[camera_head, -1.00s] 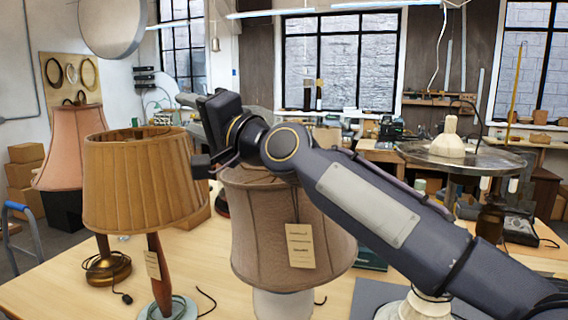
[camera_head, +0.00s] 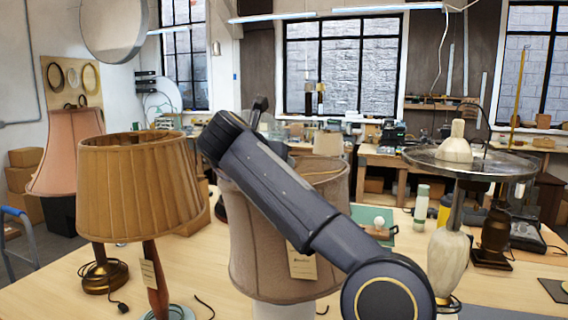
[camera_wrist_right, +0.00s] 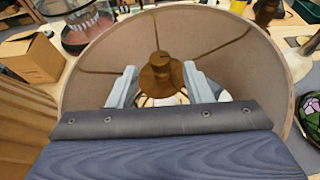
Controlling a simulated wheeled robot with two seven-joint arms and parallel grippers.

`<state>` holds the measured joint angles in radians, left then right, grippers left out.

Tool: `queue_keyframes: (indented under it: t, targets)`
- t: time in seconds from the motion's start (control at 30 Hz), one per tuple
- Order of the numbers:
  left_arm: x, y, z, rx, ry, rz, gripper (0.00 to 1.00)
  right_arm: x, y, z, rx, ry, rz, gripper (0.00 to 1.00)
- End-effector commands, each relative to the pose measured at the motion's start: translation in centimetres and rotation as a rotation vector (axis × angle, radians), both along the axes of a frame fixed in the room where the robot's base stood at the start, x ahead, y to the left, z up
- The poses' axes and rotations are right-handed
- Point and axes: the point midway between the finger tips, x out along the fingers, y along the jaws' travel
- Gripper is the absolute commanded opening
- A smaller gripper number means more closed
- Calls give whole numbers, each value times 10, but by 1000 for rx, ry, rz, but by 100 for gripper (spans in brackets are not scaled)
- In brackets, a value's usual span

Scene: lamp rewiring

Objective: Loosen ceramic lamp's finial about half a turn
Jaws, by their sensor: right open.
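The lamp with the taupe shade (camera_head: 250,240) stands mid-table, with a tag on the shade and a white base (camera_head: 283,311) just showing. In the right wrist view I look down into its open-topped shade (camera_wrist_right: 85,75). Brass hardware (camera_wrist_right: 160,74), apparently the finial on the spider, sits at the centre. My right gripper (camera_wrist_right: 160,70) is open, one pale finger on each side of the brass piece. I cannot tell whether either finger touches it. In the head view my right arm hides much of the shade. My left gripper is not in view.
A pleated tan-shaded lamp (camera_head: 135,190) stands close on the left, with a pink-shaded lamp (camera_head: 68,160) behind it.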

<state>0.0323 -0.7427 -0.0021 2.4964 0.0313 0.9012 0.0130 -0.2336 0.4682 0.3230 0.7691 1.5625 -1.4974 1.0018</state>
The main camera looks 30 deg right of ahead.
Motion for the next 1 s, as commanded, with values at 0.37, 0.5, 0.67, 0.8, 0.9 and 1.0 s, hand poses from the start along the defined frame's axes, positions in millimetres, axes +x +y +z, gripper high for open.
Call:
queue_keyframes:
  t: [0.37, 0.5, 0.67, 0.8, 0.9, 1.0]
  targets:
    - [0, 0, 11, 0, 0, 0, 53, 27, -37, -18, -3, 1, 0, 45]
    - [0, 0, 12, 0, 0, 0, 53, 29, -39, -19, -4, 0, 1, 45]
    - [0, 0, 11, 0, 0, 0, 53, 29, -39, -19, -4, -1, 1, 45]
    - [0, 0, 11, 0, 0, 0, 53, 29, -39, -19, -4, -1, 1, 28]
    - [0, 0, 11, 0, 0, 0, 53, 29, -39, -19, -4, -1, 1, 15]
    - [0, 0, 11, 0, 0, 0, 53, 29, -39, -19, -4, -1, 1, 2]
